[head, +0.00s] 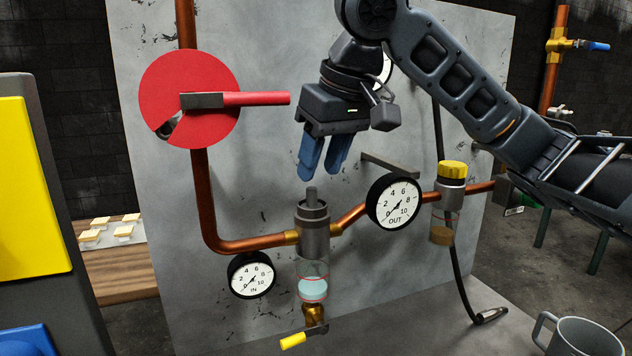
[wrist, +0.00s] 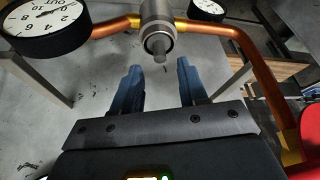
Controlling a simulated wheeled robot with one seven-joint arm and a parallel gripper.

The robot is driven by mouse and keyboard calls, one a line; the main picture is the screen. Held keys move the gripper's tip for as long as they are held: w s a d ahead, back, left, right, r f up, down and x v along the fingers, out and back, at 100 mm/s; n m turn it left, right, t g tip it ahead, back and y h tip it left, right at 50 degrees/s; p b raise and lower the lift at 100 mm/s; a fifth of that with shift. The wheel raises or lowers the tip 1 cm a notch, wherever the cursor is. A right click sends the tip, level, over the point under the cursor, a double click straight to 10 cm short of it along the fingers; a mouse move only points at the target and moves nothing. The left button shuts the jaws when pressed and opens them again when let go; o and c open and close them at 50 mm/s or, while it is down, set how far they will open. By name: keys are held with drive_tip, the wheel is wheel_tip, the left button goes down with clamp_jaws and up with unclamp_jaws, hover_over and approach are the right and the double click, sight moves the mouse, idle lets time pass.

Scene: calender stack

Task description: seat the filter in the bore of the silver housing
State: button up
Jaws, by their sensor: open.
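The silver housing (head: 316,240) stands upright in the copper pipe line on the grey panel; it also shows at the top of the wrist view (wrist: 156,14). A short grey post (head: 311,196) sticks up out of its top, and shows in the wrist view (wrist: 160,56). The post looks like the filter's stem; the rest is hidden inside the housing, so I cannot tell how deep it sits. My gripper (head: 320,174) is above the post, its two blue fingers apart and empty. In the wrist view the fingers (wrist: 159,70) lie either side of the post's line, not touching it.
A red disc with a red lever (head: 188,98) is left of my gripper. The OUT gauge (head: 394,202) and a yellow-capped unit (head: 452,184) are to the right. The IN gauge (head: 251,275) and a yellow-handled valve (head: 303,337) are lower. A grey mug (head: 580,338) stands lower right.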

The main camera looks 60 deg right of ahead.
drive_tip(key=v, duration=0.7)
drive_tip(key=shift+r, duration=0.25)
drive_tip(key=shift+s, duration=0.25)
